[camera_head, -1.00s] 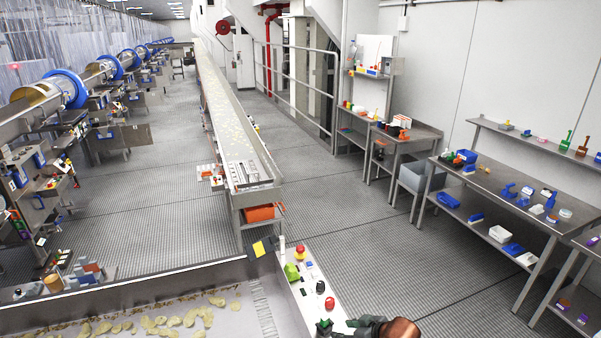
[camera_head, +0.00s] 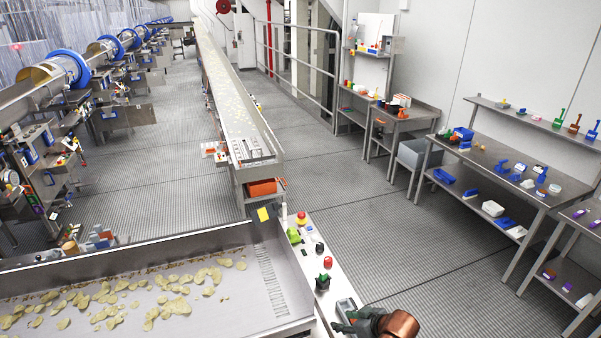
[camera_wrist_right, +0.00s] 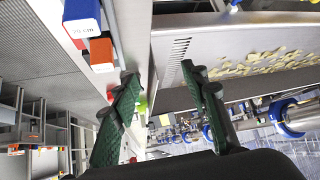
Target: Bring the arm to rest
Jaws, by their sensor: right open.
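My right gripper (camera_head: 345,322) shows at the bottom of the head view, beside the near end of a white control panel (camera_head: 313,252). My copper-coloured arm link is just right of it. In the right wrist view the same gripper (camera_wrist_right: 160,80) has its two green fingers well apart, with nothing held between them. Whether the fingers touch the panel cannot be told from the head view. My left gripper is in neither view.
A metal tray (camera_head: 245,318) with yellow chips lies left of the panel. The panel carries a red button (camera_head: 301,218), a green item (camera_head: 294,236) and dark knobs. Metal tables (camera_head: 490,178) with small items stand at right. The grey floor between is clear.

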